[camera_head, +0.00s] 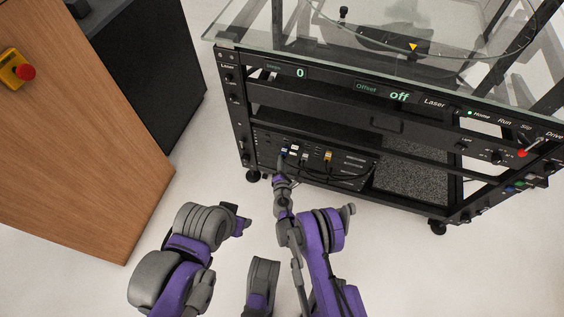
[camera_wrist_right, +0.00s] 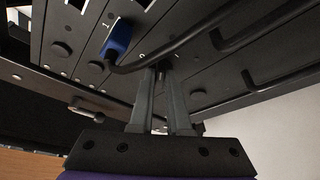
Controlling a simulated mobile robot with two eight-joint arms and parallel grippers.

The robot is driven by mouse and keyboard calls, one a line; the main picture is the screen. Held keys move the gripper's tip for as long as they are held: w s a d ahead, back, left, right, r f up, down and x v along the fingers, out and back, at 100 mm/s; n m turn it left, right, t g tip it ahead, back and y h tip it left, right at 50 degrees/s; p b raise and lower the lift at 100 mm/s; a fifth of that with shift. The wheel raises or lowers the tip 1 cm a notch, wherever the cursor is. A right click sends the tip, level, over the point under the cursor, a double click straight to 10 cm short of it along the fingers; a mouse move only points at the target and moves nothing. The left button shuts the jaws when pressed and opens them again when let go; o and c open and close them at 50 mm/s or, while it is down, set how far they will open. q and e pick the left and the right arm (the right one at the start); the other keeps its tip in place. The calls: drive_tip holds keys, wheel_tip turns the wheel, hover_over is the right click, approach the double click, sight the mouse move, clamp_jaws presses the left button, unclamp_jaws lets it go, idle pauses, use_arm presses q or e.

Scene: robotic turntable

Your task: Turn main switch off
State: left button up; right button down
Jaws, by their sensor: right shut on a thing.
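The black rack (camera_head: 252,105) under the glass top carries a low panel with plugs, a blue one (camera_wrist_right: 118,38) among them. My right gripper (camera_head: 283,158) reaches this panel from the front. In the right wrist view its two fingers (camera_wrist_right: 163,72) close on a small dark part at the panel, right of the blue plug. The fingertips largely hide that part, and I cannot tell whether it is the main switch. My left gripper (camera_head: 240,221) is apart from the rack, over the floor to the left; its jaws are too unclear to read.
Black cables (camera_wrist_right: 205,27) run across the panel close to my right fingers. A red-tipped lever (camera_head: 523,153) is on the rack's upper right front. A wooden panel (camera_head: 85,140) with a red button (camera_head: 25,72) stands at the left. Pale floor lies between it and the rack.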

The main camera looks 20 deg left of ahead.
drive_tip(key=n+h, duration=0.1)
drive_tip(key=n, duration=0.1)
drive_tip(key=n+h, duration=0.2)
drive_tip(key=n+g+h, duration=0.1)
drive_tip(key=n, duration=0.2)
drive_tip(key=shift+a+r, duration=0.25)
drive_tip(key=shift+a, duration=0.15)
drive_tip(key=shift+w+h, duration=0.1)
drive_tip(key=shift+h, duration=0.2)
idle(0.4)
drive_tip(key=c, duration=0.9)
unclamp_jaws()
